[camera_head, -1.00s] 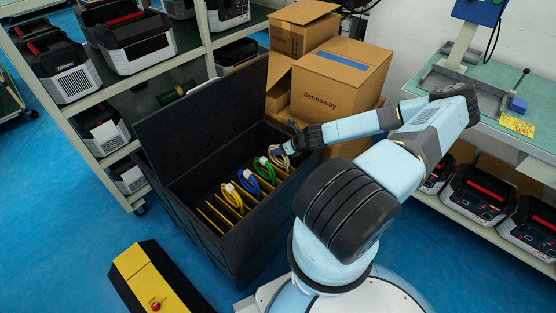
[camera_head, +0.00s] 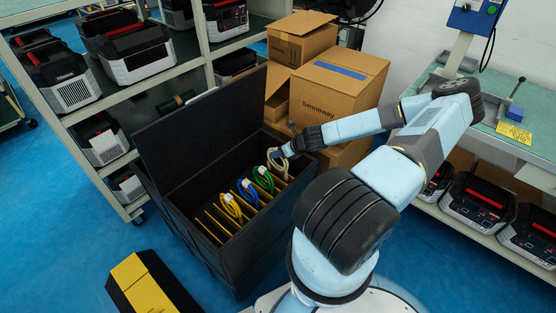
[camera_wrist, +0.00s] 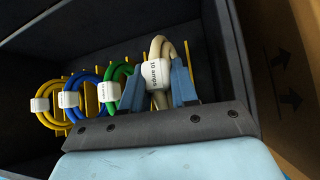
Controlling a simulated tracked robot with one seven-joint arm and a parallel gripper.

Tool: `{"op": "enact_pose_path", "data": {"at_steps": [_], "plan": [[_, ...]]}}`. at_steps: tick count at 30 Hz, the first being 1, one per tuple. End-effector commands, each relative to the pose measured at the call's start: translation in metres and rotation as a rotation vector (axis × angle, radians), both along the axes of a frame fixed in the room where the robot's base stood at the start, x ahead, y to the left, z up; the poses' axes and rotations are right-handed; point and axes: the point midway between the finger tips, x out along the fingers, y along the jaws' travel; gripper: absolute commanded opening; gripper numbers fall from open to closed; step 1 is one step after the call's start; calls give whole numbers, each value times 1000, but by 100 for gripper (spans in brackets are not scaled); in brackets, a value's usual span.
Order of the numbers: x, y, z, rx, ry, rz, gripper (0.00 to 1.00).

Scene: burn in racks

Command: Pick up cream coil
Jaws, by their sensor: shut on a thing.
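The cream coil (camera_head: 277,160) is at the right end of a row of coils in the black case (camera_head: 214,258). In the wrist view the cream coil (camera_wrist: 160,47) stands upright with a white label marked "10 amps". My gripper (camera_head: 287,150) has its two blue fingers on either side of this coil at the label; in the wrist view my gripper (camera_wrist: 171,84) is shut on it. The green coil (camera_wrist: 118,70), blue coil (camera_wrist: 84,82) and yellow coil (camera_wrist: 50,104) stand to its left, apart from the fingers.
The case's lid (camera_head: 205,125) stands open at the back. Yellow dividers (camera_head: 215,226) separate the slots. Cardboard boxes (camera_head: 335,100) stand close behind my forearm. Shelves (camera_head: 150,80) with devices are at left, a green-topped bench (camera_head: 520,100) at right. A yellow and black unit (camera_head: 145,285) is on the floor.

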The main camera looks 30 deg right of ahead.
Motion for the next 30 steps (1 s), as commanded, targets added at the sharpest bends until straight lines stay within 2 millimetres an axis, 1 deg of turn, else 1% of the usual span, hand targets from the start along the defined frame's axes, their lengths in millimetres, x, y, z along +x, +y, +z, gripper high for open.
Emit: {"op": "enact_pose_path", "data": {"at_steps": [1,3,12,21,30], "plan": [[0,0,11,-3,-2,2,0],[0,-1,27,-5,-4,3,0],[0,-1,88,-5,-2,1,0],[0,-1,143,-5,-2,1,0],[0,0,192,-6,-1,0,0]]}}
